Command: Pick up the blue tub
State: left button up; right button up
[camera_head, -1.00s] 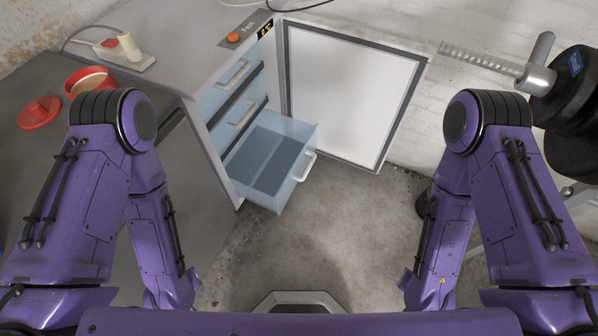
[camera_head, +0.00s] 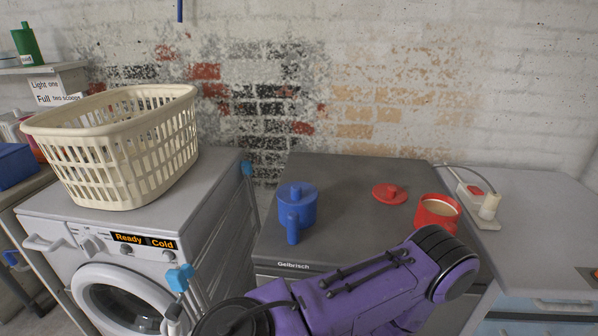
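A blue tub (camera_head: 299,206) stands upright on the dark top of an appliance (camera_head: 345,215) marked "Gelbrisch". It has a lid with a small knob, and a handle pointing toward me. A purple arm of mine crosses the lower middle of the view, in front of the appliance and apart from the tub. Neither gripper shows in the view, so I cannot see whether they are open or shut.
A red tub (camera_head: 437,213) stands open right of the blue tub, its red lid (camera_head: 390,194) lying behind. A cream basket (camera_head: 120,150) sits on the washing machine (camera_head: 125,255) at left. A power strip (camera_head: 477,210) lies on the right counter. Bare top surrounds the blue tub.

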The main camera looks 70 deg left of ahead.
aim_at(294, 219)
jog(key=u, duration=1.25)
jog(key=k, duration=0.35)
jog(key=u, duration=0.85)
jog(key=i, duration=0.45)
jog(key=z, duration=0.05)
